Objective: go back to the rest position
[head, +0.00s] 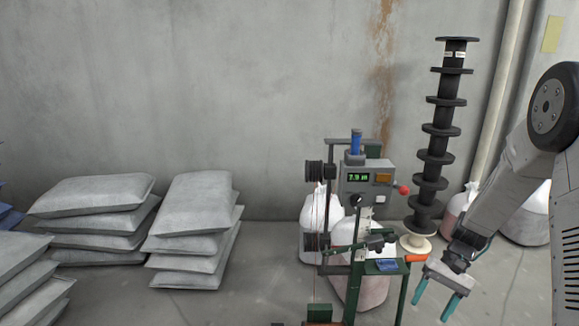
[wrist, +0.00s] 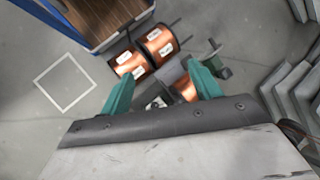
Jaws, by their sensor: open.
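My gripper (head: 431,312) hangs at the lower right of the head view, its two teal fingers apart and pointing down, with nothing visible between them. It stands to the right of a green-framed winding machine (head: 368,180) with a lit display. In the wrist view, the open fingers of my gripper (wrist: 159,72) point toward copper spools. Two copper spools with white labels, one on the left (wrist: 128,64) and one on the right (wrist: 158,44), lie side by side beyond the fingers. More copper (wrist: 186,90) shows near the right finger, partly hidden.
A tall stack of black spools (head: 436,156) rises behind my arm. Grey sacks (head: 195,205) are piled at the left. The wrist view shows a blue-rimmed box (wrist: 97,46), a white square outline (wrist: 64,82) on bare floor, and grey stacked shapes (wrist: 290,85) at right.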

